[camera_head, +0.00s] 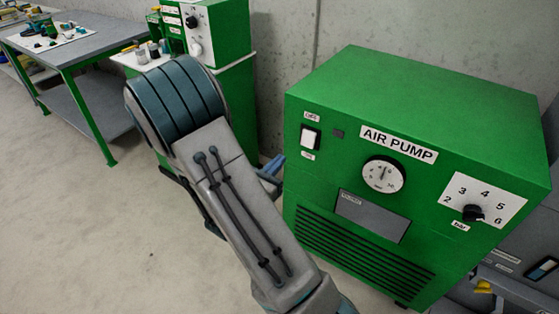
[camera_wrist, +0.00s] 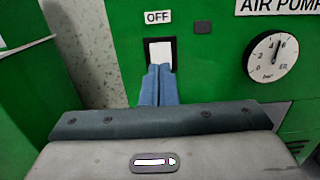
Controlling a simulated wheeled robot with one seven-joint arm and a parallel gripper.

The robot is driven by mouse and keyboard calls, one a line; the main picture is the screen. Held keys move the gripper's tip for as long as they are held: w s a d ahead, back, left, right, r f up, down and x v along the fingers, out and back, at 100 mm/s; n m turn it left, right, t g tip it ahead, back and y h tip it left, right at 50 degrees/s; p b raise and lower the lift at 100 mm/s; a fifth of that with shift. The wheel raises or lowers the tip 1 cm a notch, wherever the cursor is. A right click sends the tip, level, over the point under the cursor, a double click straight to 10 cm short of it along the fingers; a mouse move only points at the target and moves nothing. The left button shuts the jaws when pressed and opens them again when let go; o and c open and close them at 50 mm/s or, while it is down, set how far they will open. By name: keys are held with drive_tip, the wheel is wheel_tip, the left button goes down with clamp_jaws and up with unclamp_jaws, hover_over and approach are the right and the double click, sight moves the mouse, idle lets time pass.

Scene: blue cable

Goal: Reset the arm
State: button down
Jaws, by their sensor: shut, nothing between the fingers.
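My arm crosses the middle of the camera_head view. My gripper (camera_head: 272,168) shows partly behind it, as blue fingers left of the green air pump (camera_head: 430,95). In the camera_wrist view my gripper (camera_wrist: 159,70) is shut and empty. Its two blue fingertips overlap the lower part of the white switch (camera_wrist: 160,52) on the pump's front. I cannot tell whether they touch it. The switch has an OFF label above it. The same white switch (camera_head: 309,137) shows unobstructed in the camera_head view.
The pump carries a round gauge (camera_head: 383,174) and a black knob (camera_head: 473,212) on a numbered plate. Another green machine (camera_head: 222,30) stands behind my arm. A grey workbench (camera_head: 75,45) is at the upper left. The floor (camera_head: 100,235) at the left is clear.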

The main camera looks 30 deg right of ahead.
idle(0.3)
drive_tip(key=s+r+m+g+y+p, duration=0.6)
drive_tip(key=s+r+m+g, duration=0.2)
drive_tip(key=s+m+g, duration=0.5)
drive_tip(key=s+a+r+m+t+y+p, duration=0.1)
drive_tip(key=a+r+m+t+y+p, duration=0.1)
drive_tip(key=a+r+m+y, duration=0.3)
drive_tip(key=s+a+r+m+t+y+p, duration=0.1)
drive_tip(key=a+r+m+t+y+p, duration=0.2)
drive_tip(key=a, duration=0.7)
wheel_tip(320, 180, up, 3)
drive_tip(key=m+t+y, duration=0.2)
drive_tip(key=shift+t+y+p, duration=0.3)
drive_tip(key=shift+y, duration=0.1)
